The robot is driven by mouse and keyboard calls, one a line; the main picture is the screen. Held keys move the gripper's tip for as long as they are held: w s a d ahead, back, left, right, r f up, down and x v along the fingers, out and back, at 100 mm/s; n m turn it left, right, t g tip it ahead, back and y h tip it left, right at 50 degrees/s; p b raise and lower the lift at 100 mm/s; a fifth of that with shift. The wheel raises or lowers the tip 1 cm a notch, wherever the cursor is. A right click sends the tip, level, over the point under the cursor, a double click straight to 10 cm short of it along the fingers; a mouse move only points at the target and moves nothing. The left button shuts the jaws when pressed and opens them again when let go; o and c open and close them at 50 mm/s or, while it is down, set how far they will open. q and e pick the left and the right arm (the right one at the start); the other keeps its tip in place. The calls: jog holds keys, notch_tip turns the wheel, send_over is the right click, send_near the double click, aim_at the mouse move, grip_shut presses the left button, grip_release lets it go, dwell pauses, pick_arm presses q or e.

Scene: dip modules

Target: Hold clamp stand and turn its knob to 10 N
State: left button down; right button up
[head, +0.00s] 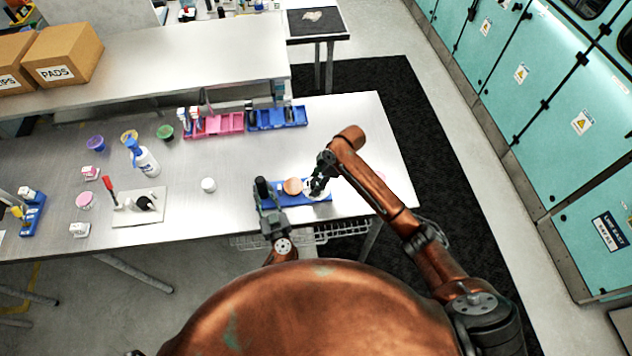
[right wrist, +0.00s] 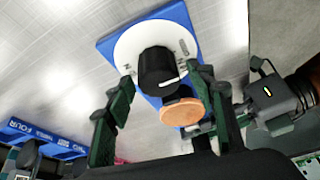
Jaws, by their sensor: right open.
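The clamp stand has a blue base (head: 284,199) near the table's front edge. In the right wrist view its blue base (right wrist: 186,17) carries a white dial (right wrist: 130,48) and a black knob (right wrist: 158,70) with a white pointer line. The dial's numbers are too small to read. A round orange-brown pad (right wrist: 181,111) sits beside the knob. My right gripper (head: 318,188) is over the dial; in its wrist view the open fingers (right wrist: 164,82) stand either side of the knob, contact unclear. My left gripper (head: 266,197) is at the stand's left end; its grip is hidden.
Pink (head: 222,124) and blue (head: 279,118) trays lie behind. To the left are a white cap (head: 208,185), a spray bottle (head: 146,160) and a plate (head: 139,207) bearing a red-handled toggle clamp. The table between the cap and the stand is clear.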

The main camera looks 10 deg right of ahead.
jog(key=c, duration=1.2)
jog(key=shift+o, duration=0.2)
jog(key=m, duration=0.2)
jog(key=m+t, duration=0.1)
jog(key=m, duration=0.1)
jog(key=shift+m+t+h, duration=0.3)
jog(key=shift+h, duration=0.1)
jog(key=m+t+h, duration=0.1)
jog(key=m, duration=0.3)
jog(key=shift+w, duration=0.1)
